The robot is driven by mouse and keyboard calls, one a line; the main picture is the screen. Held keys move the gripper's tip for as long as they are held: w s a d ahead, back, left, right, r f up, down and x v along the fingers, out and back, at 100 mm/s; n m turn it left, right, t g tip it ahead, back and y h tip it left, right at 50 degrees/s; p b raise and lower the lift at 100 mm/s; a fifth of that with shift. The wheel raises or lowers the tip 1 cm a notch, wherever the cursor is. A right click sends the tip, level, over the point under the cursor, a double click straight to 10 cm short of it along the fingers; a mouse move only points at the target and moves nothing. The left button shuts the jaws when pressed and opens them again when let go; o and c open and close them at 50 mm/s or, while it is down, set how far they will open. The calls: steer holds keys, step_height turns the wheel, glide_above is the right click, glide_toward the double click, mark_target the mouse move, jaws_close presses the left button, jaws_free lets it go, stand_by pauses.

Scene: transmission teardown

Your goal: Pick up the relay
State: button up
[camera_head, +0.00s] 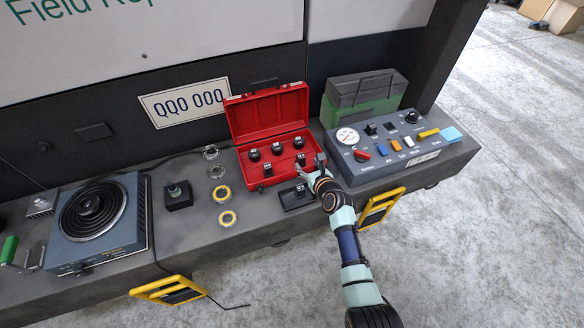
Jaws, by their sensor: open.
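An open red case (245,155) stands on the bench and holds several black round-topped parts. Two small dark blocks with pale markings sit near its front edge, a left block (267,169) and a right block (300,160); they look like relays, but I cannot tell for sure. A flat black base (294,204) with a small upright part on it lies in front of the case. My gripper (310,171) is open at the case's front right corner, just above the black base. Its fingers are small in view, and my wrist hides part of the base's right side.
A grey control box (408,160) with switches and a gauge stands close on the right. A hot plate (97,215) is farther left. Yellow handles (380,207) jut from the bench front.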

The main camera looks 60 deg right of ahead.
mark_target(303, 160)
steer(key=shift+b+x, duration=0.9)
steer(key=shift+x, duration=0.25)
steer(key=shift+w+d, duration=0.15)
steer(key=b+x, duration=0.4)
steer(key=b, duration=0.1)
steer(key=shift+d+f, duration=0.1)
steer(key=shift+f, duration=0.3)
steer(key=shift+w+d+r, duration=0.15)
steer(key=shift+w+d, duration=0.1)
steer(key=shift+w, duration=0.05)
jaws_close()
step_height(303, 160, up, 20)
steer(key=p, duration=1.2)
